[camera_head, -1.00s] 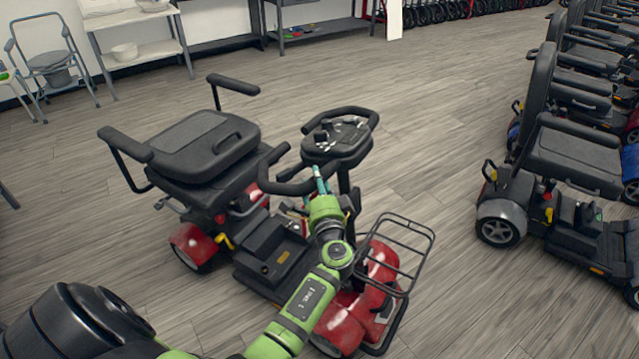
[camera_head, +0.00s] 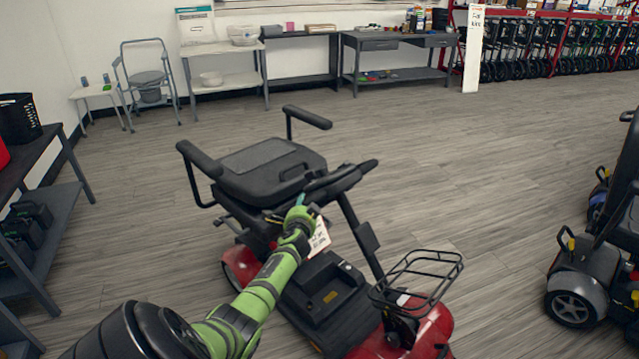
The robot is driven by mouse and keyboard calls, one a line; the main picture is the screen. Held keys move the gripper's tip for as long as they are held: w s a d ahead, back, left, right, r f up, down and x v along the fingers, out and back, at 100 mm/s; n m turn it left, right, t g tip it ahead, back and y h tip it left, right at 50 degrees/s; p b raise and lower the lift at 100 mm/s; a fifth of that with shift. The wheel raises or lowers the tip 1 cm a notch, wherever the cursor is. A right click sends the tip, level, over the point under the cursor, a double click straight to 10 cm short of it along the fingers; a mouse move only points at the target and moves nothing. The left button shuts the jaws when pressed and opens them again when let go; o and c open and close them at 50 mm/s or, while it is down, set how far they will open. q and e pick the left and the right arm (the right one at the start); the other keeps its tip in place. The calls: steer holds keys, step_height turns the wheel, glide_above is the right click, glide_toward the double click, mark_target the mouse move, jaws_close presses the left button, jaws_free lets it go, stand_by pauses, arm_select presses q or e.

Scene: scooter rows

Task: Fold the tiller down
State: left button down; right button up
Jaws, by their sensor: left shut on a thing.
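The red and black mobility scooter stands in the middle of the view. Its tiller (camera_head: 363,236) leans back from the front of the scooter toward the seat (camera_head: 262,170). The tiller's handlebar (camera_head: 345,181) is at the seat's front edge; I cannot tell whether they touch. My left gripper (camera_head: 299,207) is shut on the near side of the handlebar, and its fingers are partly hidden. A white tag (camera_head: 319,236) hangs beside the gripper. The footwell (camera_head: 325,290) is below. My right gripper is not in view.
A wire basket (camera_head: 418,277) is at the scooter's front. Another scooter (camera_head: 590,290) stands at the right edge. A dark shelf unit (camera_head: 62,225) is at the left. Tables (camera_head: 222,83) line the back wall. The floor behind the scooter is clear.

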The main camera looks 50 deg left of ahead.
arm_select(q)
steer(key=shift+a+f+b, duration=0.45)
steer(key=shift+a+f, duration=0.15)
steer(key=shift+a, duration=0.35)
steer(key=c, duration=0.7)
jaws_free()
steer(key=shift+d, duration=0.1)
steer(key=shift+o, duration=0.2)
steer(key=shift+f, duration=0.1)
steer(key=v, duration=1.2)
steer(key=shift+f, duration=0.1)
